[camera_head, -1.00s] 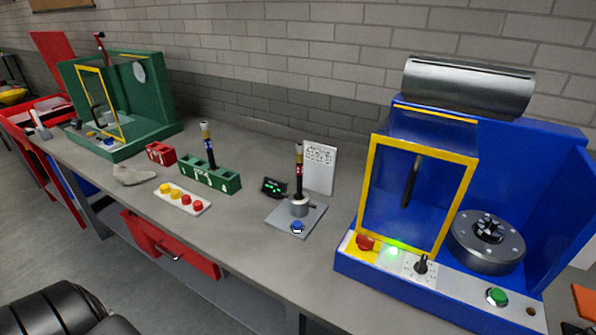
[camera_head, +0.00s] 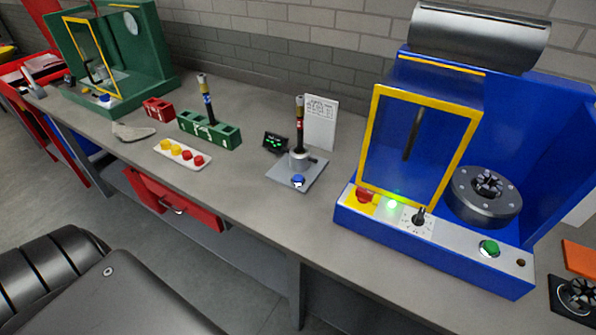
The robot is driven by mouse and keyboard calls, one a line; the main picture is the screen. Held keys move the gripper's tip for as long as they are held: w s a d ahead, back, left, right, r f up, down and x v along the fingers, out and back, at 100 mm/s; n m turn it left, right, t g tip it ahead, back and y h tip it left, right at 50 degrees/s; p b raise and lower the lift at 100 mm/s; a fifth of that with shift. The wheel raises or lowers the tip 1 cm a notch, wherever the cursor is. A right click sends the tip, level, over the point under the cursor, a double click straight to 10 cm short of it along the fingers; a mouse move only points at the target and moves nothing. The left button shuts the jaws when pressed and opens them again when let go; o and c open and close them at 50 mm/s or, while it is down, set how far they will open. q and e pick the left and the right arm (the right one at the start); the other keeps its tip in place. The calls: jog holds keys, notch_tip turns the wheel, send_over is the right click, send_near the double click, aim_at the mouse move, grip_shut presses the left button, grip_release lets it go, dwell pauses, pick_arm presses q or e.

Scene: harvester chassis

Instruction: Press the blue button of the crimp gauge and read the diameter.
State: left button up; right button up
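The crimp gauge (camera_head: 283,175) stands mid-bench as a grey plate with a round metal holder. Its blue button (camera_head: 298,181) is at the plate's front corner. A dark hose piece (camera_head: 299,130) with a red band and a brass-coloured top stands upright in the holder. A small black display (camera_head: 275,143) with green marks is behind it on the left; its characters are too small to read. A white printed card (camera_head: 320,122) stands behind the gauge. Neither of my grippers is in view.
A blue crimping machine (camera_head: 440,150) with a yellow-framed guard stands to the right. A green rack (camera_head: 232,138) holding another hose, a tray (camera_head: 182,155) of yellow and red caps, a red block (camera_head: 158,109) and a green machine (camera_head: 118,60) stand to the left. A red drawer (camera_head: 174,204) protrudes below.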

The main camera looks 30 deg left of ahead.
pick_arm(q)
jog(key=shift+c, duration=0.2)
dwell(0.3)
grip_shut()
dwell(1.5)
